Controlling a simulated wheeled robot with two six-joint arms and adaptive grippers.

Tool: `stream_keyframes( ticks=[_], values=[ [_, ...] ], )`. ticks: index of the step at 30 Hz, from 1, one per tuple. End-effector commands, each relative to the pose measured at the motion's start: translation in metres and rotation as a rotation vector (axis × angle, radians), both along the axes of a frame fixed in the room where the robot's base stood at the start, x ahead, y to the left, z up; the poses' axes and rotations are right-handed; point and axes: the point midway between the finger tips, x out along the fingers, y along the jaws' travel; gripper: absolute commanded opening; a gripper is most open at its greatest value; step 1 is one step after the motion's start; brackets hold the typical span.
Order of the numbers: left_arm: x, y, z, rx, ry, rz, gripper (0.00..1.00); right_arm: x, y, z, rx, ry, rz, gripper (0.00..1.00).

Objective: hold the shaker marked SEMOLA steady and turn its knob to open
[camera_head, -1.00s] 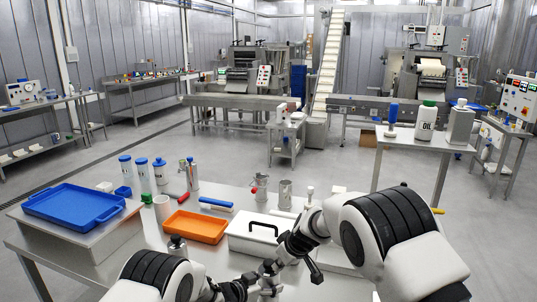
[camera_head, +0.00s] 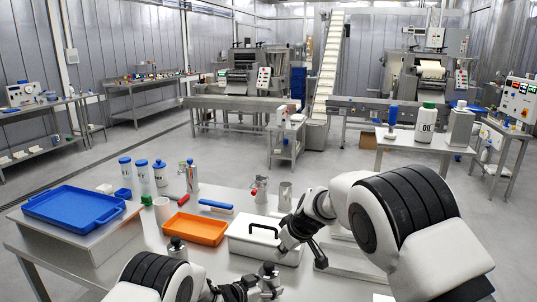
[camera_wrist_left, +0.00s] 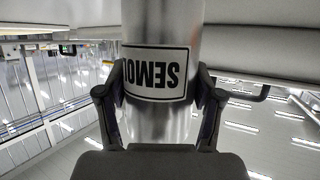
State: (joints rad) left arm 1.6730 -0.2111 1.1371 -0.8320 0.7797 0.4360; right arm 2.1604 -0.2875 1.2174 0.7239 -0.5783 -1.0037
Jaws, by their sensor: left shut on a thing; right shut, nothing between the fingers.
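The shaker (camera_head: 268,281) is a shiny metal cylinder near the bottom edge of the head view, with its small knob on top. In the left wrist view it (camera_wrist_left: 160,125) fills the middle and shows a white label, upside down, with part of SEMOLA readable. My left gripper (camera_head: 258,289) is shut on the shaker, its fingers (camera_wrist_left: 160,95) on either side of the body near the label. My right gripper (camera_head: 285,246) is shut and empty, above and slightly right of the shaker, apart from it. The knob's turn position is too small to tell.
A white case (camera_head: 244,245) with a black handle lies just behind. A metal cup (camera_head: 286,196) and several white bottles stand farther back.

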Motion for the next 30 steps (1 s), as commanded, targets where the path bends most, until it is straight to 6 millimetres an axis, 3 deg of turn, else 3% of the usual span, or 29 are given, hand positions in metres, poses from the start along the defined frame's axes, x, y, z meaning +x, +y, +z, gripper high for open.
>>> stream_keyframes(
  ticks=[1,3,17,30],
  values=[
    [-0.001,0.0,-0.002,0.001,0.004,0.0,0.77,0.0,0.0,0.0,0.0,0.0,0.0,0.0],
    [-0.001,0.0,-0.002,0.001,0.004,0.0,0.96,0.0,0.0,0.0,0.0,0.0,0.0,0.0],
    [-0.007,0.008,0.004,0.0,0.003,0.0,0.96,0.0,0.0,0.0,0.0,0.0,0.0,0.0],
    [-0.071,0.073,0.041,0.001,0.003,0.001,0.96,0.0,0.0,0.0,0.0,0.0,0.0,0.0]
  ],
)
